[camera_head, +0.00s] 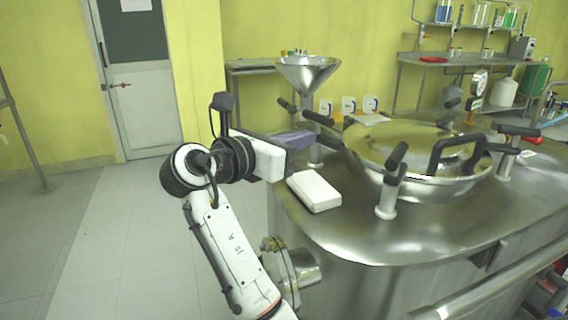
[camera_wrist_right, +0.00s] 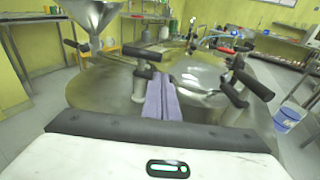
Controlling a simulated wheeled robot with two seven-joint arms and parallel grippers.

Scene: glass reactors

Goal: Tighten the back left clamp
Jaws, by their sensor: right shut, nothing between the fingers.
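The back left clamp has a black bar handle (camera_head: 317,118) on a pale metal post, at the left edge of the round metal lid (camera_head: 385,143). It also shows straight ahead in the right wrist view, with its black handle (camera_wrist_right: 146,54) lying crosswise. My right gripper (camera_head: 296,139) has purple fingers, shut and empty, just left of the clamp post in the head view. In the right wrist view the fingers (camera_wrist_right: 160,84) point at the post just below the handle. I cannot tell whether they touch it. My left gripper is not in view.
Other black-handled clamps stand around the lid, at front left (camera_head: 390,178) and front right (camera_head: 507,148). An arched black handle (camera_head: 455,152) rises from the lid. A metal funnel (camera_head: 305,72) stands behind the clamp. The floor at left is clear.

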